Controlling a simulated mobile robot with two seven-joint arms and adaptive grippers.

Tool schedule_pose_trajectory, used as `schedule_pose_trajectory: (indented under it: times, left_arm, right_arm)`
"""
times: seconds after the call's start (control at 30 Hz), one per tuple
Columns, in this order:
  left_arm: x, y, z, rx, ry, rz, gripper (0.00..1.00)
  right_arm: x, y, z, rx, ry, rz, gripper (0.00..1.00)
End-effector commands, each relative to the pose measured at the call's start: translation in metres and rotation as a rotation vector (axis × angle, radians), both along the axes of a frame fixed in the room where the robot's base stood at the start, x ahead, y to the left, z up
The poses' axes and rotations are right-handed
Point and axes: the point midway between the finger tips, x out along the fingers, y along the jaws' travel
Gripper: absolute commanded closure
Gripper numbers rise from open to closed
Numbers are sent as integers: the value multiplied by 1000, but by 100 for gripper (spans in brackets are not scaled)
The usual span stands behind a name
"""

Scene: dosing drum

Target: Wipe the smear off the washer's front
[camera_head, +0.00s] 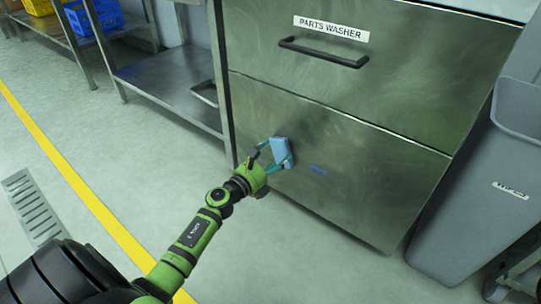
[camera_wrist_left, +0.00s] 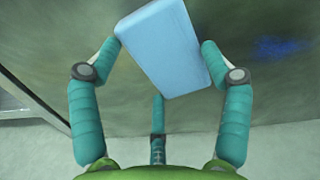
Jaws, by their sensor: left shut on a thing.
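The parts washer (camera_head: 340,140) has a brushed steel front with a label and a dark handle. A blue smear (camera_head: 318,171) is on its lower panel; it also shows at the upper right of the left wrist view (camera_wrist_left: 282,48). My left gripper (camera_head: 279,155) is shut on a light blue block, like a sponge or cloth (camera_head: 281,148). The block fills the upper middle of the left wrist view (camera_wrist_left: 165,45), between the teal fingers. It is close to the panel, left of the smear; I cannot tell whether it touches. My right gripper is not in view.
A grey bin (camera_head: 475,190) labelled for wipes stands right of the washer. A steel shelf table (camera_head: 170,75) is on the left, with blue and yellow crates behind. A floor drain (camera_head: 33,208) and yellow line (camera_head: 85,190) cross the open floor at left.

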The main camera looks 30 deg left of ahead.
Motion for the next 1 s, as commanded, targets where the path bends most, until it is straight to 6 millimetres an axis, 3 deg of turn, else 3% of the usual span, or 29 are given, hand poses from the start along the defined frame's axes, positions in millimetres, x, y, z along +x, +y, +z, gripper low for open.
schedule_pose_trajectory:
  times: [1.0]
  left_arm:
    - [0,-29,0,0,-1,-2,56]
  right_arm:
    - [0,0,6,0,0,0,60]
